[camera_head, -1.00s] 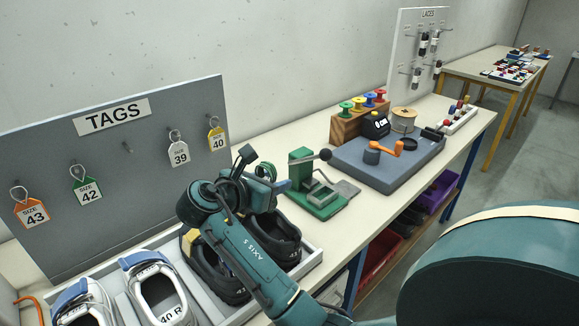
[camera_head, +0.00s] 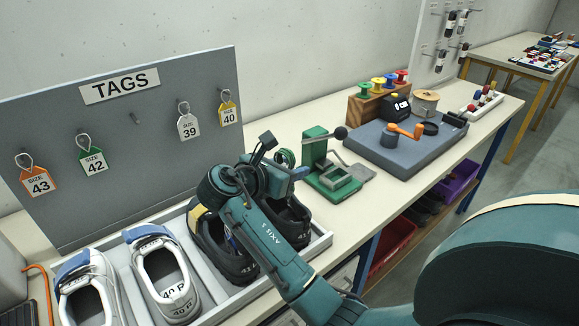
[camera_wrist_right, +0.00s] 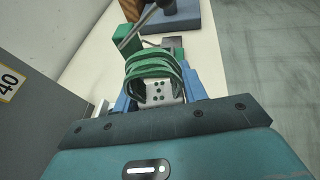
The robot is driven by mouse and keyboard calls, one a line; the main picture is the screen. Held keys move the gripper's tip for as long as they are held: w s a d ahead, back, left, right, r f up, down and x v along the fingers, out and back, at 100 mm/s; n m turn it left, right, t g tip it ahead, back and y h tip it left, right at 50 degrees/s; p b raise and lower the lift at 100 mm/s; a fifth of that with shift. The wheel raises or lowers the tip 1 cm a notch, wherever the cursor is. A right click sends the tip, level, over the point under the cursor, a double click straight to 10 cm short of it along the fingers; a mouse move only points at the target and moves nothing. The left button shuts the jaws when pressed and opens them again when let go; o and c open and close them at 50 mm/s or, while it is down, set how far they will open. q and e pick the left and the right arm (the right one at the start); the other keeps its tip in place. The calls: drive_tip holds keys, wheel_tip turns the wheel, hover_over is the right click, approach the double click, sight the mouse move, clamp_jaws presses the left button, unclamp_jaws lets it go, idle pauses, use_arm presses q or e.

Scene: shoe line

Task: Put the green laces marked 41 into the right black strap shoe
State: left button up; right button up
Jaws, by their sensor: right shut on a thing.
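My right gripper (camera_head: 292,172) is shut on a coil of green laces (camera_head: 283,157). In the right wrist view the green laces (camera_wrist_right: 150,68) sit between the blue fingers; the mark 41 cannot be read. In the head view the gripper is above the tray, over the far part of the right black shoe (camera_head: 294,222). My arm hides part of that shoe. The left black shoe (camera_head: 221,250) stands beside it, partly behind the arm. My left gripper is not in view.
The shoe tray (camera_head: 322,243) also holds two white shoes (camera_head: 168,280) at the left. A green press (camera_head: 320,165) stands just beyond the gripper. The tag board (camera_head: 120,180) rises behind the tray. A grey-blue pad with a crank (camera_head: 395,155) lies farther right.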

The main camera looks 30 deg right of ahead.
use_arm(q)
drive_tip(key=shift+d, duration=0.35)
use_arm(e)
wheel_tip(320, 180, down, 5)
drive_tip(key=shift+f, duration=0.2)
drive_tip(key=o, duration=1.1)
drive_tip(key=shift+c, duration=0.2)
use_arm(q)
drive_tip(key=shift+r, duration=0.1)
